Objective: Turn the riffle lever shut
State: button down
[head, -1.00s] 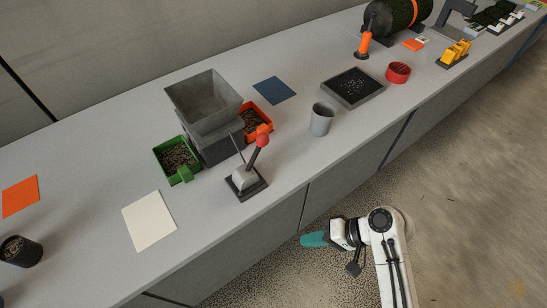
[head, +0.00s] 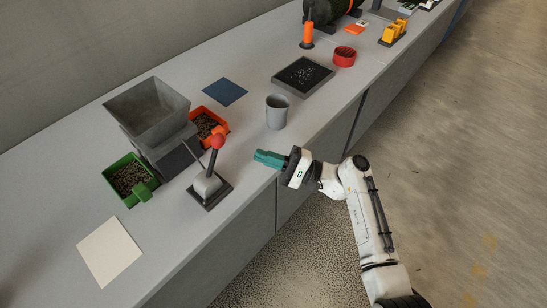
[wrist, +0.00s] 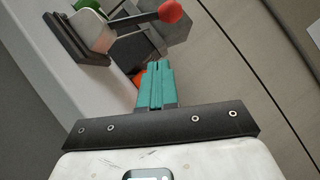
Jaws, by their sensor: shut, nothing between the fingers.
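The riffle lever (head: 212,163) is a dark handle with a red ball knob on a small pale block and dark base plate, in front of the grey riffle box with its hopper (head: 150,112). The lever stands tilted up and to the right in the head view. In the wrist view its red knob (wrist: 170,11) is at the top, with the handle running left. My gripper (head: 258,157) has teal fingers, shut and empty, at the counter's front edge, right of the lever and apart from it. The shut fingers also show in the wrist view (wrist: 156,80).
A green bin (head: 127,180) and an orange bin (head: 207,127) of granules flank the riffle box. A grey cup (head: 277,111) stands behind my gripper. A white sheet (head: 108,251) lies at left.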

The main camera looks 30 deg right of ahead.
aim_at(212, 159)
jog(key=p+x, duration=0.1)
jog(key=x, duration=0.4)
jog(key=shift+a+r, duration=0.15)
jog(key=shift+a, duration=0.05)
jog(key=shift+a+r+p, duration=0.45)
jog(key=shift+a, duration=0.4)
jog(key=shift+a+r+p, duration=0.4)
jog(key=shift+a+r, duration=0.05)
jog(key=shift+a, duration=0.4)
jog(key=shift+s+r, duration=0.1)
jog(key=shift+a+r+n+g, duration=0.2)
jog(key=shift+n+g, duration=0.1)
jog(key=shift+n, duration=0.1)
